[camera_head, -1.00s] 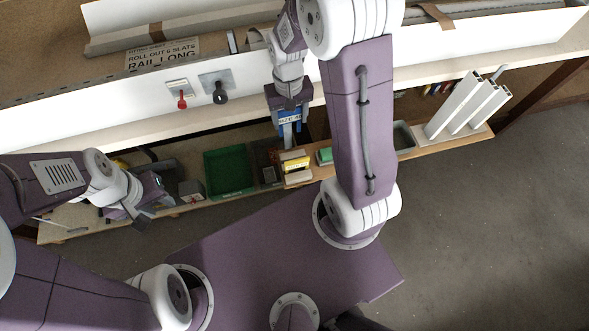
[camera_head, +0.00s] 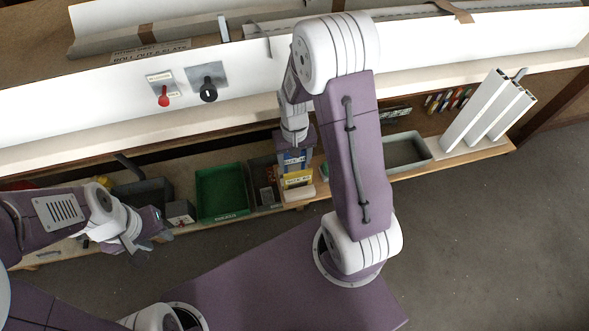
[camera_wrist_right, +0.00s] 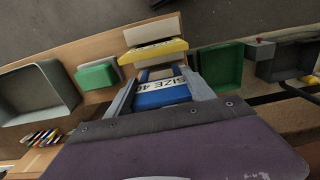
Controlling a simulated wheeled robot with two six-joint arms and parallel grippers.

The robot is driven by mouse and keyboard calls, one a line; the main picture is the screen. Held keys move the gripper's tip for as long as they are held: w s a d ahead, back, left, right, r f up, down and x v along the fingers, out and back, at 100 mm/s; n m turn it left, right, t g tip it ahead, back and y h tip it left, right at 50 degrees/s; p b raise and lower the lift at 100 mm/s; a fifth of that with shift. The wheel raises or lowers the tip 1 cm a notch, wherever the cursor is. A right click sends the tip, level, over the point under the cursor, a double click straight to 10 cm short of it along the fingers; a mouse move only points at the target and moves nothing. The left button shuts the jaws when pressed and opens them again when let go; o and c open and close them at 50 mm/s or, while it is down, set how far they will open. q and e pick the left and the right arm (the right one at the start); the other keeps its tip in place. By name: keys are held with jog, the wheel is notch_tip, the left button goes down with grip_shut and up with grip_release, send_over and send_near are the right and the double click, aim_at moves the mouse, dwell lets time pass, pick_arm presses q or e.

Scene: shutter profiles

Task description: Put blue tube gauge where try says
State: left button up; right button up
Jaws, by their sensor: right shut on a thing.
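The blue tube gauge (camera_head: 293,158) has a white label; the right wrist view shows the gauge (camera_wrist_right: 162,94) with "SIZE 40" on it. My right gripper (camera_wrist_right: 160,86) is shut on it, one finger on each side. In the head view my right gripper (camera_head: 295,148) hangs over the low shelf, just behind a yellow gauge (camera_head: 298,180). I cannot tell whether the blue gauge touches anything below. My left gripper (camera_head: 150,236) is at the shelf's left front, away from the gauges; its fingers are not clear.
A green tray (camera_head: 200,196) stands left of the gauges and a grey tray (camera_head: 427,150) to the right. A green block (camera_wrist_right: 97,74) lies near the yellow gauge. White profiles (camera_head: 480,110) stand at the right end. A white panel with a red handle (camera_head: 164,97) runs above the shelf.

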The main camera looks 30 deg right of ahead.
notch_tip(320, 180, down, 4)
jog(key=shift+r+b, duration=0.1)
jog(key=shift+b, duration=0.55)
jog(key=o, duration=1.3)
